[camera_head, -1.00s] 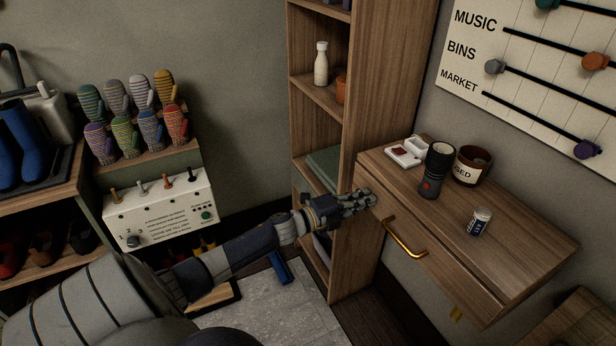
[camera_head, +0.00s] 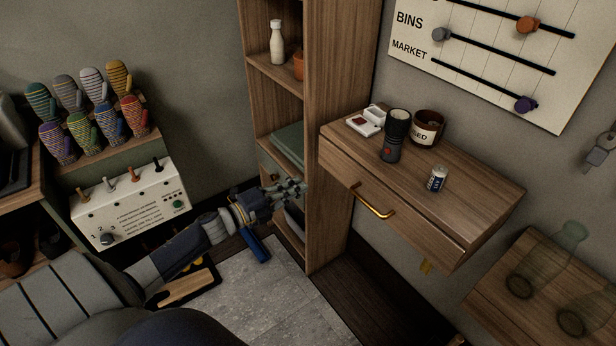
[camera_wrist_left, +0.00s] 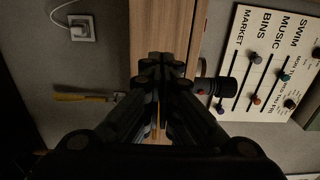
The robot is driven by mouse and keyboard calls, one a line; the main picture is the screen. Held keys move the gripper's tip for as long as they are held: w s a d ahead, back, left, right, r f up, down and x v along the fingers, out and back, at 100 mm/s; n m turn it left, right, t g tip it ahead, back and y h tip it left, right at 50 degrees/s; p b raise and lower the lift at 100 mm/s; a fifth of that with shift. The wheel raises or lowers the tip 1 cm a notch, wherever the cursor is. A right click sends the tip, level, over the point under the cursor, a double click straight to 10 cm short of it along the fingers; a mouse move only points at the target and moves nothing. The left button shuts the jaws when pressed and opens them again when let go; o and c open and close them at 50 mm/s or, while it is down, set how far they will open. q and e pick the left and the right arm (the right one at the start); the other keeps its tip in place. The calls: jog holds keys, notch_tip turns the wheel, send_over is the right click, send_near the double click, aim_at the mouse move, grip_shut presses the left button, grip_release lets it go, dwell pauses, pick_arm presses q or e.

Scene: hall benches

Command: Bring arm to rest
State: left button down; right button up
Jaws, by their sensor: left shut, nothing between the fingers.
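My left arm (camera_head: 165,262) comes in from the lower left in the head view. My left gripper (camera_head: 292,189) is shut and empty, in front of the open wooden shelf unit (camera_head: 327,130) and left of the wall drawer cabinet (camera_head: 425,210). In the left wrist view the fingers of this gripper (camera_wrist_left: 163,72) are together with nothing between them. My right gripper is in neither view.
The cabinet has a brass handle (camera_head: 372,202); a flashlight (camera_head: 395,136), a brown pot (camera_head: 427,128) and a battery (camera_head: 437,179) stand on top. A switch box (camera_head: 130,205) and knitted mittens (camera_head: 82,136) are at left.

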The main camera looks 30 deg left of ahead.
pick_arm(q)
jog(key=s+a+f+n+g+y, duration=0.1)
jog(key=s+f+n+g+y, duration=0.4)
jog(key=f, duration=1)
jog(key=s+a+f+n+g+y, duration=0.1)
jog(key=s+f+n+y, duration=0.1)
jog(key=s+f+n, duration=1)
jog(key=s+d+f+n+g, duration=0.1)
jog(key=s+d+f+g, duration=0.2)
jog(key=s, duration=0.7)
jog(key=s+d+f+g, duration=0.3)
jog(key=s+d+f, duration=0.5)
jog(key=s+f, duration=0.2)
jog(key=s+d+f+n+g, duration=0.1)
jog(key=s+d+f+g, duration=0.3)
jog(key=s+f, duration=0.5)
jog(key=shift+s+d+f+n+h, duration=0.3)
jog(key=shift+s+d+f+h, duration=0.1)
jog(key=shift+d, duration=0.55)
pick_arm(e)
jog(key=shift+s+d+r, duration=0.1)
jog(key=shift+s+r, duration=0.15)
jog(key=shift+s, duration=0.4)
